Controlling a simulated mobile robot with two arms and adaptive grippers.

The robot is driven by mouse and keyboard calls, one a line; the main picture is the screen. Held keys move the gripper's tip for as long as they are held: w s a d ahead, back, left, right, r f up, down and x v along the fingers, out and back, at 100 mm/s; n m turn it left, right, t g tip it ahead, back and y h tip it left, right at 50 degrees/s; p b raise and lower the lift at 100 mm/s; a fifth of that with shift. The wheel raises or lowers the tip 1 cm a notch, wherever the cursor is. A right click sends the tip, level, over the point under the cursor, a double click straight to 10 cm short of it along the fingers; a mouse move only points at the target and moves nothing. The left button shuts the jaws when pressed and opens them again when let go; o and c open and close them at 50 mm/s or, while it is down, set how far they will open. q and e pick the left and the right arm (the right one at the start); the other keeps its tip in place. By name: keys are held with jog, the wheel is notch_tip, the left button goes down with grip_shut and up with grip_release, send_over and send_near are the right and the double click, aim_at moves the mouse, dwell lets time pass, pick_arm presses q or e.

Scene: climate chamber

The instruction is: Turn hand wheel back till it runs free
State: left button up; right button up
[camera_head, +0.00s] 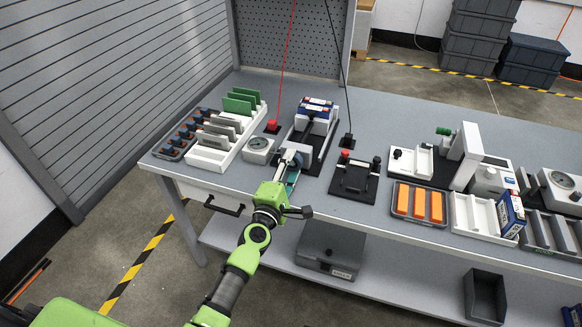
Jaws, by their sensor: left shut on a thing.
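The hand wheel (291,158) is a small dark disc at the front end of a clamping fixture (325,150) with a black base, near the table's front edge. My left gripper (289,170) reaches it from the front and is shut on it. The gripper and its green wrist hide part of the wheel, so its turned angle cannot be told. A white and blue block (317,112) sits in the fixture behind a grey plate (299,148). My right gripper is not in view.
A white rack with green and grey boards (215,150) is further left. Red and black cables hang behind. A tray of orange blocks (419,204) lies right.

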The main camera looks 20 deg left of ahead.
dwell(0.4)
pick_arm(q)
jog(key=o, duration=1.1)
jog(key=shift+f, duration=0.1)
jog(key=shift+s+f, duration=0.15)
jog(key=shift+s, duration=0.5)
jog(key=s, duration=0.6)
jog(key=shift+s+a, duration=0.15)
jog(key=shift+s+r, duration=0.25)
